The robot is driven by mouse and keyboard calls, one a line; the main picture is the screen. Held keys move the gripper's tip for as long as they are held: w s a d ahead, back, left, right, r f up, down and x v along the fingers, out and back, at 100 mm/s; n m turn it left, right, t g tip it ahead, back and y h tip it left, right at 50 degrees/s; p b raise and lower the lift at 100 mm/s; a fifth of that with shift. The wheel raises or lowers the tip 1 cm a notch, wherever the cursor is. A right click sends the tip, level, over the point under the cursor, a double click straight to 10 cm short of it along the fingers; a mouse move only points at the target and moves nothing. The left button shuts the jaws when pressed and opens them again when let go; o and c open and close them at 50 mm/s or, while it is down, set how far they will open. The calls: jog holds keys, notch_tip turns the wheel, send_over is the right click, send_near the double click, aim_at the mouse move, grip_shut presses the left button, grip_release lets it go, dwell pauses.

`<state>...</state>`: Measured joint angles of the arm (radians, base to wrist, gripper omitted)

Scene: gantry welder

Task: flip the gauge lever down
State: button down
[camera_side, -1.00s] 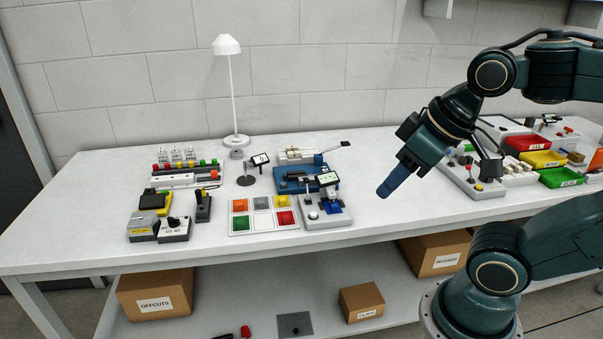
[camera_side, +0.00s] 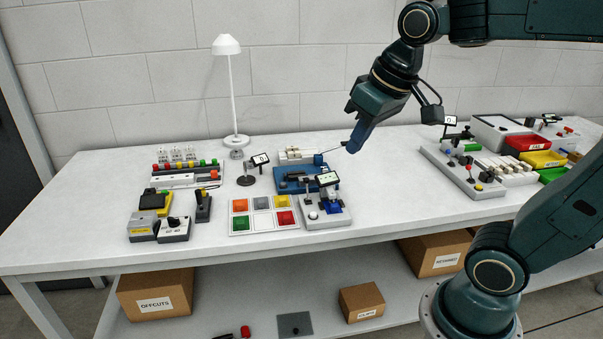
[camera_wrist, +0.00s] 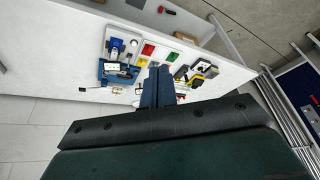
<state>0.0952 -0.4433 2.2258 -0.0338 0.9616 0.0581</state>
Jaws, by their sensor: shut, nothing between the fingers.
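A blue fixture (camera_side: 296,180) stands near the middle of the table. A thin lever (camera_side: 332,150) sticks out from its back right, slanting up to the right; I take it for the gauge lever. In the side view its end is hidden behind my gripper (camera_side: 351,149), which is shut and empty, tilted down to the left. I cannot tell whether they touch. In the wrist view the fixture (camera_wrist: 116,82) lies left of my fingers (camera_wrist: 157,72), with the lever (camera_wrist: 98,89) pointing left, away from them.
A tray of coloured squares (camera_side: 262,203) lies to the left. A white lamp (camera_side: 232,90) stands behind. The table right of the fixture is clear up to another station (camera_side: 462,178).

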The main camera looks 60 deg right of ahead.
jog(key=w+d+m+g, duration=0.15)
jog(key=w+d, duration=0.25)
jog(key=w, duration=0.6)
jog(key=m+g, duration=0.2)
jog(key=m, duration=0.1)
send_over(307, 188)
jog(key=w+a, duration=0.1)
jog(key=a, duration=0.2)
notch_tip(307, 188, down, 7)
jog(key=w+d+f+m, duration=0.1)
jog(key=w+d+f, duration=0.3)
jog(key=d+f, duration=0.4)
jog(key=shift+w+f+y, duration=0.2)
jog(key=shift+w+y, duration=0.05)
jog(key=shift+y, duration=0.15)
jog(key=shift+f+g, duration=0.1)
jog(key=shift+g, duration=0.15)
jog(key=f, duration=0.9)
jog(key=shift+w+a+f, duration=0.2)
jog(key=shift+a+f, duration=0.05)
jog(key=shift+f, duration=0.05)
jog(key=shift+s+a, duration=0.1)
jog(key=shift+s+a+r, duration=0.3)
jog(key=shift+s+a, duration=0.2)
jog(key=shift+s, duration=0.25)
jog(key=shift+s+a+r, duration=0.3)
jog(key=shift+s+a, duration=0.15)
jog(key=shift+s, duration=0.25)
